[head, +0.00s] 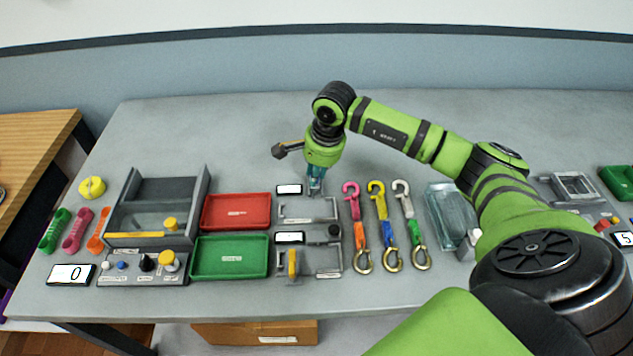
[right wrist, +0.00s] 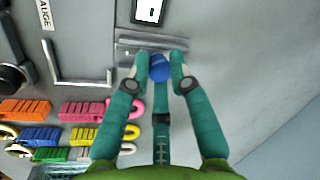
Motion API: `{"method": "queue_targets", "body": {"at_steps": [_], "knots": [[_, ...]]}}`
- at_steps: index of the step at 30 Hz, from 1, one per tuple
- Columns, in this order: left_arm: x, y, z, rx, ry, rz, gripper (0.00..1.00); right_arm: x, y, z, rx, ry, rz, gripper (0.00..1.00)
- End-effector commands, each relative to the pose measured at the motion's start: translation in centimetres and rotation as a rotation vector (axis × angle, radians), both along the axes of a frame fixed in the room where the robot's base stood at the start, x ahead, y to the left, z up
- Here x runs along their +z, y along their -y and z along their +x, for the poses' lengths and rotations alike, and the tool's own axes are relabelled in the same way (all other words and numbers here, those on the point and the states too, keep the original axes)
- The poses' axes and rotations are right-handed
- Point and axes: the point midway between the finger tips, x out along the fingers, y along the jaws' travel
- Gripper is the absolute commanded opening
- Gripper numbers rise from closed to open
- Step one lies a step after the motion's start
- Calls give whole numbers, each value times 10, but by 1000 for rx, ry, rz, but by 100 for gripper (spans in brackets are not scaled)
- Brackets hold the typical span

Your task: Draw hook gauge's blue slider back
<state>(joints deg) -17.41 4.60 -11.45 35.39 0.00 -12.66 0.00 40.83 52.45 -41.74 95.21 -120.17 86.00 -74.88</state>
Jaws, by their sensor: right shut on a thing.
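The hook gauge (head: 308,220) is a grey fixture near the middle of the table, with a small display (head: 289,189) at its upper left. Its blue slider (right wrist: 160,67) shows as a round blue knob in the right wrist view, beside a grey rail (right wrist: 150,42). My right gripper (head: 316,188) reaches down at the gauge's far end. In the head view the slider is hidden by the fingers. My left gripper is out of view.
A red tray (head: 236,196) and a green tray (head: 229,273) lie left of the gauge. A second fixture with a yellow handle (head: 292,263) stands in front. Several coloured straps with hooks (head: 377,200) lie to the right. The table behind the gauge is clear.

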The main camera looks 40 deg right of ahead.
Motion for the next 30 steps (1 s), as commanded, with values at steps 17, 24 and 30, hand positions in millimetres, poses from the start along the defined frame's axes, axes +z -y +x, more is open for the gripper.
{"method": "queue_targets", "body": {"at_steps": [17, 24, 30], "knots": [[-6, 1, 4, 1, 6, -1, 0, 1, 5, 7, -3, 4, -2, 46], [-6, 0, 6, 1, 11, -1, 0, 2, 4, 6, 0, 2, 0, 46], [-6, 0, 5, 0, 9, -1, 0, 28, 6, 2, 0, 7, -3, 46]]}}
